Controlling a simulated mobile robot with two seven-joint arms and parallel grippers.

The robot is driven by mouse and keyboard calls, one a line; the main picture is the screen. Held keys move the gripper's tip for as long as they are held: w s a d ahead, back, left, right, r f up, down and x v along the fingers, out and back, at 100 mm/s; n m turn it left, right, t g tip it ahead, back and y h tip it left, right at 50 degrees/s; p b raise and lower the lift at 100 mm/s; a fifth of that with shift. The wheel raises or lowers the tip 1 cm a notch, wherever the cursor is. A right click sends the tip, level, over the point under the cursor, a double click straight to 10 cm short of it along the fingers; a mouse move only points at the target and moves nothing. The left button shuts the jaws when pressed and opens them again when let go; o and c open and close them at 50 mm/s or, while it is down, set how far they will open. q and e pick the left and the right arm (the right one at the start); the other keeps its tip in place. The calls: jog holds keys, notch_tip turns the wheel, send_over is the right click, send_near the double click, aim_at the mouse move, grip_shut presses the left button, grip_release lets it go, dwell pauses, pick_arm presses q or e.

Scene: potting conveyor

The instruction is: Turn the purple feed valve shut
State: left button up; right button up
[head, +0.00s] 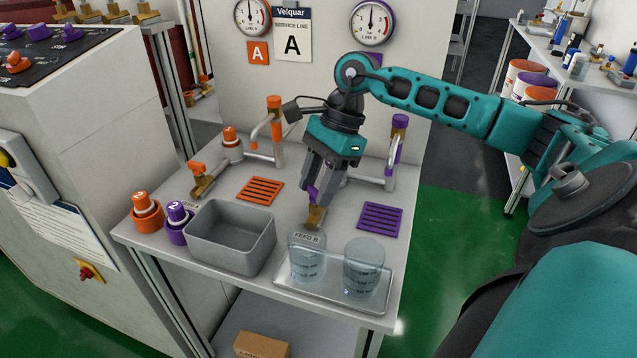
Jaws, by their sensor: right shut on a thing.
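The purple feed valve has a purple handle (312,193) on a brass body (315,216), and stands mid-bench behind the "FEED B" label (307,236). My right gripper (321,194) points down over it and is shut on the purple handle. The fingers hide most of the handle, so its exact turn angle is hard to tell. The brass body shows just below the fingertips. My left gripper is not in view.
Two clear beakers (363,266) stand on a clear tray (340,300) in front of the valve. A grey bin (231,234) is left of them. An orange feed valve (202,182) stands at the left. A purple-capped pipe (397,150) rises behind right, near a purple grate (380,219).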

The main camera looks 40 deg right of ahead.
jog(key=n, duration=0.1)
jog(key=n+g, duration=0.1)
jog(key=n, duration=0.1)
jog(key=shift+w+n, duration=0.2)
jog(key=shift+n, duration=0.1)
jog(key=shift+n+g+h+b, duration=0.3)
jog(key=shift+n+g+b, duration=0.4)
jog(key=shift+n, duration=1)
jog(key=o, duration=1.1)
jog(key=shift+c, duration=0.2)
